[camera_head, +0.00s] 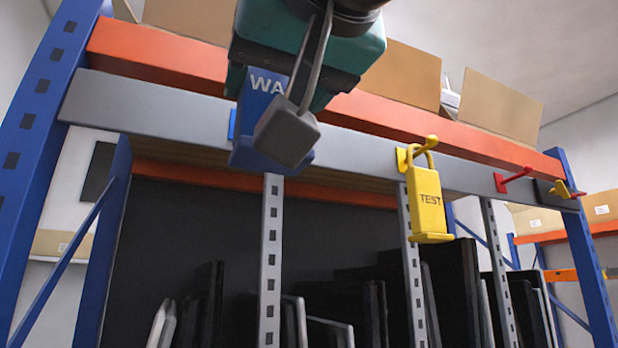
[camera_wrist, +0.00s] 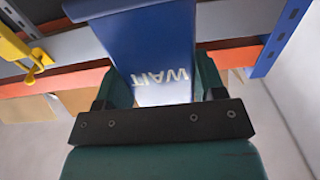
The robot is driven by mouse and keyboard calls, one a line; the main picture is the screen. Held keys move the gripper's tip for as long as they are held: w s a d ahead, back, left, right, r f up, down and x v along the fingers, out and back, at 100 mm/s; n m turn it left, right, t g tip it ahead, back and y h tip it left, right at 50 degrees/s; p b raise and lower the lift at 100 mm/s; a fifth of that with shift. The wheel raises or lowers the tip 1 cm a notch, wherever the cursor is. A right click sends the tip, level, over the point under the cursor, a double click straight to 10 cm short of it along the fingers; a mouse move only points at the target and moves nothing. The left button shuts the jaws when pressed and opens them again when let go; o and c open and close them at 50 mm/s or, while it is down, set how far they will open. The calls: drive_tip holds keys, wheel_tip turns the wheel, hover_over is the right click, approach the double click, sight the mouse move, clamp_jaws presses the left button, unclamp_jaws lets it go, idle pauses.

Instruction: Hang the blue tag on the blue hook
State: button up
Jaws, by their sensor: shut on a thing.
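The blue tag (camera_head: 262,88), lettered "WAIT", is held in my teal gripper (camera_head: 298,80). In the wrist view the tag (camera_wrist: 142,42) sits between the two fingers of the gripper (camera_wrist: 160,84), its lettering upside down. In the head view it stands in front of the grey rail, partly covered by my wrist parts. A small blue edge (camera_head: 232,124) on the rail, just left of the tag, looks like the base of the blue hook. The rest of that hook is hidden behind the tag and gripper, so I cannot tell whether they touch.
A yellow "TEST" tag (camera_head: 426,202) hangs on a yellow hook (camera_head: 424,145) to the right. A bare red hook (camera_head: 514,178) is farther right on the grey rail (camera_head: 365,148). Blue uprights and an orange beam frame the rack; flat dark panels stand below.

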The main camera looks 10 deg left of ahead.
drive_tip(key=f+x, duration=0.2)
drive_tip(key=x, duration=1)
drive_tip(key=shift+f, duration=0.3)
idle(0.7)
drive_tip(key=shift+d, duration=0.1)
drive_tip(key=shift+f+b, duration=0.3)
drive_tip(key=shift+b, duration=0.05)
idle(0.7)
drive_tip(key=o, duration=1)
drive_tip(key=shift+r, duration=0.1)
drive_tip(key=shift+c, duration=0.2)
drive_tip(key=shift+o, duration=0.7)
